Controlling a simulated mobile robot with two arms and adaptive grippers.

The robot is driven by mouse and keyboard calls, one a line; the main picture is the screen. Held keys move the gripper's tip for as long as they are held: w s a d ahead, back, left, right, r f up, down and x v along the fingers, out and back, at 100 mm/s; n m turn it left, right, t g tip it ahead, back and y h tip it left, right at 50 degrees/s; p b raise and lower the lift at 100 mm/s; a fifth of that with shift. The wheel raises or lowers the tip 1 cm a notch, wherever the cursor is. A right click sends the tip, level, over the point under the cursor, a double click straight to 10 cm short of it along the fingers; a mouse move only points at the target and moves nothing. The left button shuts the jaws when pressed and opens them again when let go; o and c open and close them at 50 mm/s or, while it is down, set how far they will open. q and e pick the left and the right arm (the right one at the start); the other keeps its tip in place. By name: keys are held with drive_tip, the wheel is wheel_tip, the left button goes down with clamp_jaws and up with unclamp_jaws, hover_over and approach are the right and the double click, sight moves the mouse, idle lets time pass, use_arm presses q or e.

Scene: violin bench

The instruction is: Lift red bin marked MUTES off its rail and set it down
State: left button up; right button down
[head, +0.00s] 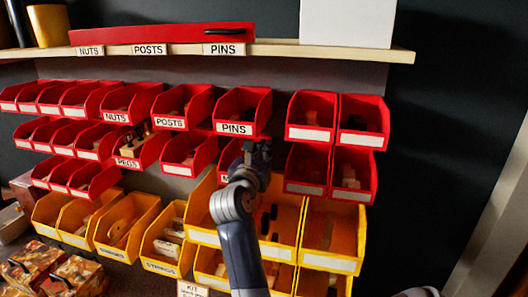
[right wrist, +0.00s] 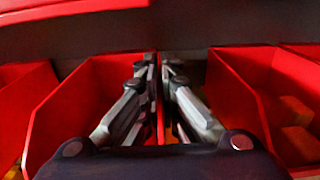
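A red bin (head: 228,160) hangs in the second row, below the PINS bin (head: 235,128). My right arm covers most of its label, so I cannot read MUTES on it, and no other readable label says MUTES. My right gripper (head: 257,153) is at this bin's right side. In the right wrist view, the fingers (right wrist: 159,75) are close together on either side of a thin red side wall (right wrist: 158,118), shut on it. The open inside of the red bin (right wrist: 95,85) lies left of the fingers. My left gripper is not in view.
Red bins (head: 330,172) hang to the right, and the PEGS bin (head: 140,148) to the left. Yellow bins (head: 333,238) stand below. A shelf (head: 300,48) with a red case (head: 160,34) runs above. Patterned boxes (head: 75,280) sit lower left.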

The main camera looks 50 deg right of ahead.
drive_tip(key=shift+r+p, duration=0.6)
drive_tip(key=shift+r, duration=0.3)
idle(0.4)
drive_tip(key=shift+a+f, duration=0.1)
drive_tip(key=shift+f, duration=0.05)
idle(0.5)
drive_tip(key=shift+v, duration=1.4)
idle(0.7)
